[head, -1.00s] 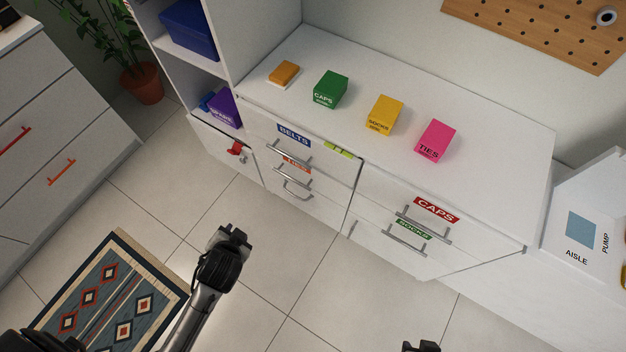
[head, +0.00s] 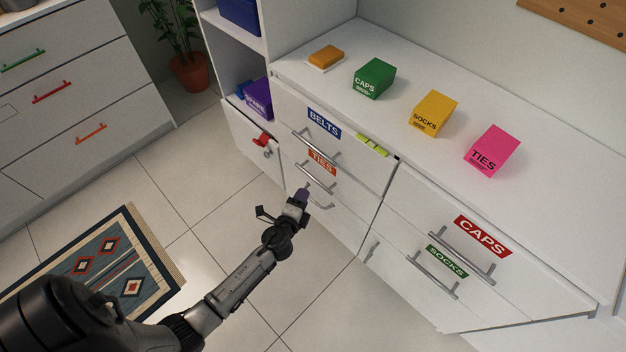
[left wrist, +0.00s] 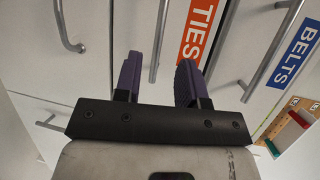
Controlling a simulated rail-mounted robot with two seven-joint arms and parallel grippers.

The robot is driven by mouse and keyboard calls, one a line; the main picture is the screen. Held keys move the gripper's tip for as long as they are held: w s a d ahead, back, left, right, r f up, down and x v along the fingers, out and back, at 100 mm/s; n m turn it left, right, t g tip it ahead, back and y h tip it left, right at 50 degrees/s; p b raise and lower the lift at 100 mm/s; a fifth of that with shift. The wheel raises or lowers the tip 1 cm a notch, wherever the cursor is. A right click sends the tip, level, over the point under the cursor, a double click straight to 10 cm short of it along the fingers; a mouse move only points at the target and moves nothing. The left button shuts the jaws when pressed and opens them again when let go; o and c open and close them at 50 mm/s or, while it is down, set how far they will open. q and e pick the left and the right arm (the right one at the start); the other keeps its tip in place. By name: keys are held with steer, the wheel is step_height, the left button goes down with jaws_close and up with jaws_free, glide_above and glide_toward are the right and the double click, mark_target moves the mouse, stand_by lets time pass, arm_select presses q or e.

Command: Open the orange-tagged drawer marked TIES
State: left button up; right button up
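The TIES drawer, with its orange tag (head: 322,162), is the middle one in the left stack of the white dresser. It looks shut. Its grey bar handle (head: 314,179) is below the tag. My left gripper (head: 302,191) is in front of this stack, just below that handle in the head view. In the left wrist view its two purple fingers (left wrist: 158,82) are apart, with nothing held. There the TIES handle (left wrist: 160,40) appears between the fingers, and the orange tag (left wrist: 197,35) is beyond the right finger. I cannot tell whether the fingers reach around the bar. My right gripper is out of view.
The BELTS drawer (head: 323,123) is above, and a drawer with a curved handle (head: 319,202) is below. CAPS (head: 482,236) and SOCKS (head: 446,261) drawers are at right. A low door with a red latch (head: 262,139) is at left. Tiled floor in front is clear beside a rug (head: 110,262).

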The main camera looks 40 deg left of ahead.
mark_target(313, 177)
arm_select(q)
steer(key=shift+b+x, duration=1.3)
steer(key=shift+x, duration=3.55)
steer(key=shift+c, duration=0.2)
steer(key=c, duration=0.6)
jaws_close()
